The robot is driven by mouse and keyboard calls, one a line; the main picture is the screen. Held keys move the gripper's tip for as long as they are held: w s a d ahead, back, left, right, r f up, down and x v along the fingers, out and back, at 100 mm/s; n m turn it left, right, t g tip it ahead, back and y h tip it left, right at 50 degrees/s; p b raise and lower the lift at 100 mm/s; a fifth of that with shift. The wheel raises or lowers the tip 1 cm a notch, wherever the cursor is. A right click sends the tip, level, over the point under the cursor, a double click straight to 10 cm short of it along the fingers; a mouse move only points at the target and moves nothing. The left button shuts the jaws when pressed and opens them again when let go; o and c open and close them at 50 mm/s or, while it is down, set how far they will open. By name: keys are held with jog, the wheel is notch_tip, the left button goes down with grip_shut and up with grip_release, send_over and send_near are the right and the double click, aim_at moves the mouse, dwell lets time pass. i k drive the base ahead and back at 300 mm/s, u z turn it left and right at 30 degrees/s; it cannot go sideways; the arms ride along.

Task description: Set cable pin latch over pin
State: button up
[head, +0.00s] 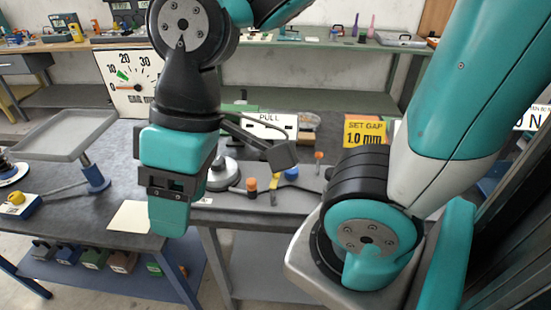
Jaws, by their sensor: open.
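My gripper (168,208) hangs at the left of centre in the head view, in front of the near bench. It is open, but its fingertips are hard to make out and I see nothing held in it. A small orange-topped part (251,185) stands on the bench to its right. A yellow part (276,188) and a blue piece (291,173) are beside it, and another orange knob (318,156) stands further right. I cannot tell which of these, if any, is the cable pin or its latch. My arm covers part of this area.
A "PULL" sign (270,120) and a yellow "SET GAP 1.0 mm" sign (365,132) stand behind. A dial board (128,72) is at the back left. A grey tray on a blue post (65,135) and a pale card (130,218) are at the left.

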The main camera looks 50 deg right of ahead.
aim_at(274, 179)
jog(key=z, duration=0.9)
